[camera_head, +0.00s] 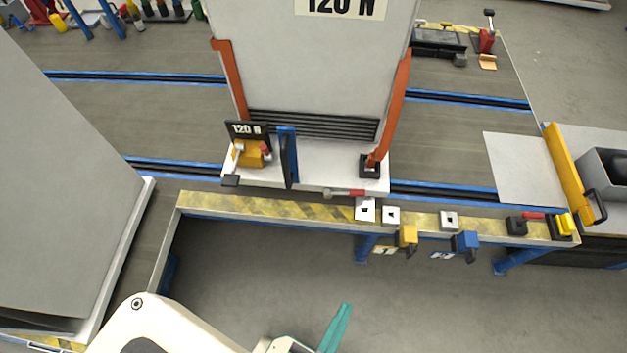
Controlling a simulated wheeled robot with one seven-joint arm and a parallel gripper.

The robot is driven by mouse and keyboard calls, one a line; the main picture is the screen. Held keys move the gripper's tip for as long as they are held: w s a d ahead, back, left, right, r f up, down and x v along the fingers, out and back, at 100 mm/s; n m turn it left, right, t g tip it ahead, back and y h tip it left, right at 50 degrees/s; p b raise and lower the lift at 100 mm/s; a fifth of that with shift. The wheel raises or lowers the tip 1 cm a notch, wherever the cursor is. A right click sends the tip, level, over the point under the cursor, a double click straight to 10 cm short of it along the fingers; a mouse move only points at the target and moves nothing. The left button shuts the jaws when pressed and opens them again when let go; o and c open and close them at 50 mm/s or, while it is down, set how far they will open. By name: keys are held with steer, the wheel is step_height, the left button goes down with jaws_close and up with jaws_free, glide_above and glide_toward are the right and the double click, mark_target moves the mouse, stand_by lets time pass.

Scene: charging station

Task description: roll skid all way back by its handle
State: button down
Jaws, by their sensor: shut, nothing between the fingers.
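The skid (310,182) is a white base carrying a tall grey cabinet labelled 120 N (315,65), with orange braces on both sides. It sits across the blue rails at the front edge of the platform. A blue upright bar (288,158), which looks like its handle, stands at the skid's front. My gripper (345,309) shows teal fingers at the bottom centre, over the floor in front of the platform. It looks shut and empty, well apart from the bar. Part of my gripper is cut off by the lower frame edge.
A yellow-black striped front beam (270,207) carries square plates, a yellow block (407,235) and a blue block (465,242). A yellow latch (250,155) sits on the skid's left. A large grey cabinet (60,190) stands left. A yellow bar (568,170) stands right. Rails run sideways.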

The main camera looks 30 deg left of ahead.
steer(key=c, duration=2.5)
jaws_free()
steer(key=o, duration=0.6)
steer(key=shift+a+f, duration=0.1)
steer(key=shift+f, duration=0.1)
steer(key=shift+c, duration=0.2)
steer(key=o, duration=0.3)
steer(key=a+f+g, duration=0.2)
steer(key=a+f, duration=0.3)
steer(key=shift+w+m, duration=0.15)
steer(key=shift+m, duration=0.25)
steer(key=w+a+f+g, duration=0.2)
steer(key=w+a+f, duration=0.1)
steer(key=a, duration=0.6)
steer(key=w+a+f+g, duration=0.2)
steer(key=w+a, duration=0.1)
steer(key=a, duration=0.6)
steer(key=n+g, duration=0.3)
steer(key=g, duration=0.2)
glide_toward(284, 168)
steer(key=f, duration=0.2)
steer(key=shift+y, duration=0.4)
steer(key=x, duration=1.1)
steer(key=shift+w+d+r, duration=0.15)
steer(key=shift+w+d, duration=0.05)
steer(key=shift+w, duration=0.1)
